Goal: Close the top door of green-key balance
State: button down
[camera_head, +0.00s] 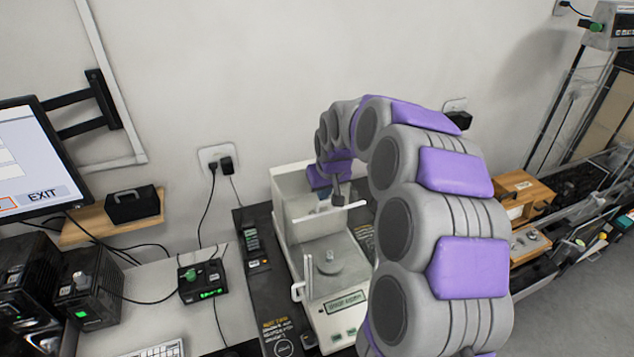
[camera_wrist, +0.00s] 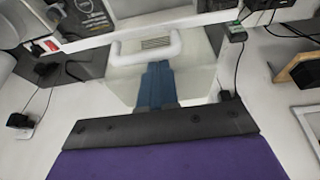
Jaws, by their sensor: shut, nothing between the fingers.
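The green-key balance (camera_head: 318,303) stands on a dark mat in the head view, with green keys and a lit display at its front. A round pan with a small piece on it (camera_head: 328,263) shows inside its clear chamber. A pale bar, seemingly the top door's handle (camera_head: 327,212), crosses above the pan, with the top in front of it looking open. My gripper (camera_head: 338,198) points down beside this bar. In the wrist view, its blue fingers (camera_wrist: 157,68) are together and empty, just behind the white handle (camera_wrist: 128,53). I cannot tell whether they touch it.
A monitor (camera_head: 35,160), black boxes (camera_head: 95,290) and a small green-lit device (camera_head: 203,282) stand at left. Wooden boxes (camera_head: 522,197) and another balance frame (camera_head: 570,110) are at right. The wall is close behind the balance.

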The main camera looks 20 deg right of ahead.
jog(key=s, duration=1.1)
jog(key=shift+s+f, duration=0.15)
jog(key=shift+s, duration=0.15)
jog(key=shift+a, duration=0.1)
jog(key=w+r+p, duration=0.1)
jog(key=w+r, duration=0.1)
jog(key=w, duration=0.2)
jog(key=s+p+v, duration=0.1)
jog(key=v, duration=0.8)
jog(key=s+a+f+g, duration=0.2)
jog(key=s+a, duration=0.2)
jog(key=s, duration=0.5)
jog(key=s+a+f+g, duration=0.2)
jog(key=s+a, duration=0.1)
jog(key=s, duration=0.7)
jog(key=s+a+f+g, duration=0.1)
jog(key=s+a+f, duration=0.2)
jog(key=s, duration=0.7)
jog(key=shift+s+a+g, duration=0.2)
jog(key=shift+a+g, duration=0.2)
jog(key=shift+a, duration=0.45)
